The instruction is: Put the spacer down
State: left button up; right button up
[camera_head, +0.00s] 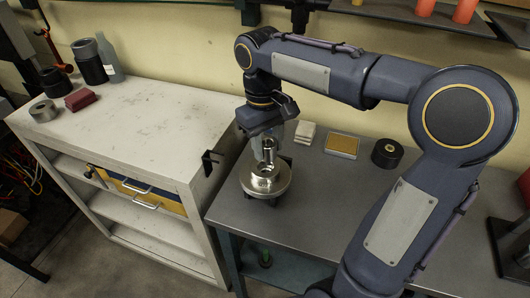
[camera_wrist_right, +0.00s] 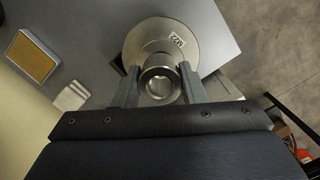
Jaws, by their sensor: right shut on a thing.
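My right gripper (camera_head: 267,153) points down over the near left part of the grey bench. Its fingers are shut on the spacer (camera_wrist_right: 160,84), a short shiny metal sleeve with an open bore. The spacer also shows between the fingers in the head view (camera_head: 268,146). Below it is a round metal flange (camera_head: 265,181) on a dark support. In the wrist view the flange (camera_wrist_right: 140,38) carries a white label that seems to read M22. The spacer overlaps the flange's middle; I cannot tell whether they touch. My left gripper is not in view.

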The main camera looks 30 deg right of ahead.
aim_at(265, 155)
jog(key=shift+w+f, duration=0.35)
jog(key=shift+f, duration=0.85)
jog(key=shift+w+f, duration=0.15)
jog(key=shift+f, duration=0.8)
jog(key=shift+f, duration=0.1)
jog(key=o, duration=1.2)
